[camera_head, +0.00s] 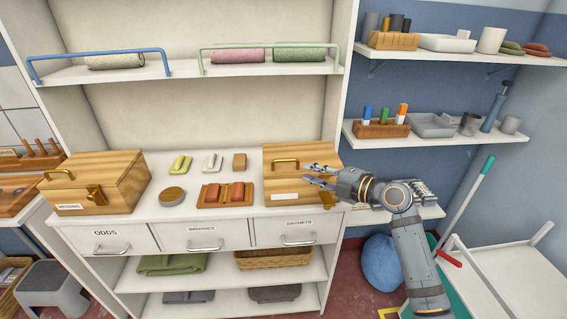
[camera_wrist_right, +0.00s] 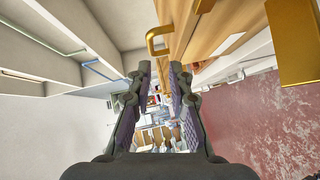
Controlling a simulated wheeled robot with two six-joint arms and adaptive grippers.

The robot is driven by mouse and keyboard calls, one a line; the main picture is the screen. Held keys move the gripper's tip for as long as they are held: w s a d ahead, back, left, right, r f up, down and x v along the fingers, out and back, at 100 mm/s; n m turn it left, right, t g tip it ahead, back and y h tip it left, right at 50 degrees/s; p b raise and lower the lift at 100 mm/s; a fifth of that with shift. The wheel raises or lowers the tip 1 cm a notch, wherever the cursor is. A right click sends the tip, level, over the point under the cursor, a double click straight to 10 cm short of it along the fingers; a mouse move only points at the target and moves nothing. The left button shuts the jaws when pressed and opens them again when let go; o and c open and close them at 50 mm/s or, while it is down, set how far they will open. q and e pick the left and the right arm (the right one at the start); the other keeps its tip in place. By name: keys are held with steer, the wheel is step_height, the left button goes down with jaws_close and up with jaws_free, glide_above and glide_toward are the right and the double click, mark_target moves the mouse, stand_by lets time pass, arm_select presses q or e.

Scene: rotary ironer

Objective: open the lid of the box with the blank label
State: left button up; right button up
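The wooden box with the blank label (camera_head: 275,181) stands at the right end of the white counter. Its lid is down. A gold handle (camera_head: 285,162) rises from the lid, and the white label (camera_head: 285,196) on its front shows no writing. My right gripper (camera_head: 318,175) is in front of the right part of this box, hiding some of it. In the right wrist view its fingers (camera_wrist_right: 160,80) are apart with nothing between them. The gold handle (camera_wrist_right: 160,40) shows just beyond the fingertips there, and a large gold piece (camera_wrist_right: 296,42) is at right. My left gripper is out of view.
A second wooden box (camera_head: 120,180) with a printed label stands at the counter's left. Shelves (camera_head: 430,140) with several items are on the right wall.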

mark_target(287, 161)
steer(key=shift+n, duration=0.3)
steer(key=p+x, duration=0.1)
steer(key=x, duration=0.2)
steer(key=r+p+x, duration=0.1)
steer(key=x, duration=0.2)
steer(key=p+x, duration=0.1)
steer(key=x, duration=0.2)
steer(key=shift+w+r, duration=0.25)
steer(key=shift+r, duration=0.1)
steer(key=shift+w+a+f, duration=0.2)
steer(key=shift+w+a, duration=0.1)
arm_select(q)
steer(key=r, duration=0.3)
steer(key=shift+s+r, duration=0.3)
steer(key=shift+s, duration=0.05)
arm_select(e)
steer(key=shift+c, duration=0.4)
jaws_close()
